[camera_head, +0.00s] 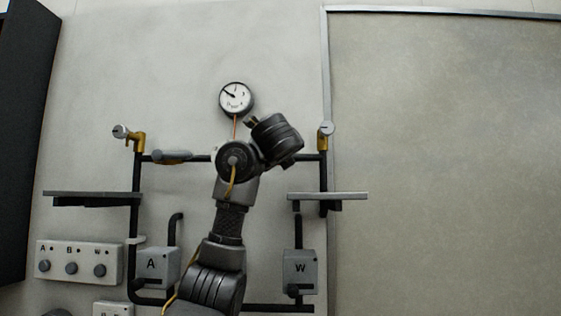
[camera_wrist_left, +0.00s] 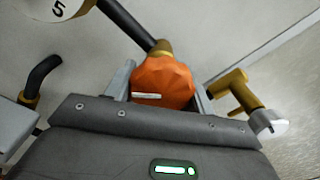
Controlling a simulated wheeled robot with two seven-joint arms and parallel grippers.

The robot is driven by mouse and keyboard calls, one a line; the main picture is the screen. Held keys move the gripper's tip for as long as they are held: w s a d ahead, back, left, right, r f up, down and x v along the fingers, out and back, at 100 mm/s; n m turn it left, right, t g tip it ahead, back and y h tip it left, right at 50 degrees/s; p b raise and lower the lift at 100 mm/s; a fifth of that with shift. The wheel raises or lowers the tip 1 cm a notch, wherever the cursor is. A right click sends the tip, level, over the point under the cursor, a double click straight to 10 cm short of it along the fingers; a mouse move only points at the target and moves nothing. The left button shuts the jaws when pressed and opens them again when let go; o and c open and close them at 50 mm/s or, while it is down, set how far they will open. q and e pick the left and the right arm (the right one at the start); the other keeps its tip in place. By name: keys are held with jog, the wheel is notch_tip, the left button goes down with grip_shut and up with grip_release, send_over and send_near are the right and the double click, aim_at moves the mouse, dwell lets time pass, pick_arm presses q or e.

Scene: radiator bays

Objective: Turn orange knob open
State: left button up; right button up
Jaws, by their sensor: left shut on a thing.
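The orange knob (camera_wrist_left: 165,80) is in the left wrist view, a faceted knob on a brass fitting at the end of a dark pipe. A short white mark shows on its near face. My left gripper (camera_wrist_left: 163,92) has one finger on each side of the knob and is shut on it. In the head view my left gripper (camera_head: 275,140) is a dark body below and right of the gauge, and it hides the knob there. My right gripper is in neither view.
A round pressure gauge (camera_head: 236,97) is just above my left wrist. Brass valves (camera_head: 138,141) (camera_head: 325,140) stand at both sides. Shelves (camera_head: 92,194) (camera_head: 328,195), boxes marked A (camera_head: 152,268) and W (camera_head: 299,268), and a knob panel (camera_head: 78,262) are lower down.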

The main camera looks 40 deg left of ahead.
pick_arm(q)
jog(key=n+b, duration=0.1)
jog(key=n, duration=0.4)
jog(key=shift+r+n, duration=0.1)
jog(key=shift+n, duration=0.2)
jog(key=n+b, duration=0.1)
jog(key=n, duration=0.5)
jog(key=shift+b, duration=0.3)
jog(key=n+b, duration=0.1)
jog(key=n, duration=0.4)
jog(key=shift+r+n, duration=0.1)
jog(key=shift+n, duration=0.3)
jog(key=n+b, duration=0.1)
jog(key=n, duration=0.4)
jog(key=n+b, duration=0.2)
jog(key=n, duration=0.4)
jog(key=shift+a+n, duration=0.1)
jog(key=shift+n, duration=0.3)
jog(key=n+b, duration=0.2)
jog(key=n, duration=0.3)
jog(key=n+b, duration=0.1)
jog(key=n, duration=0.4)
jog(key=shift+s+a+n, duration=0.1)
jog(key=shift+n, duration=0.3)
jog(key=n+b, duration=0.1)
jog(key=n, duration=0.4)
jog(key=shift+n, duration=0.4)
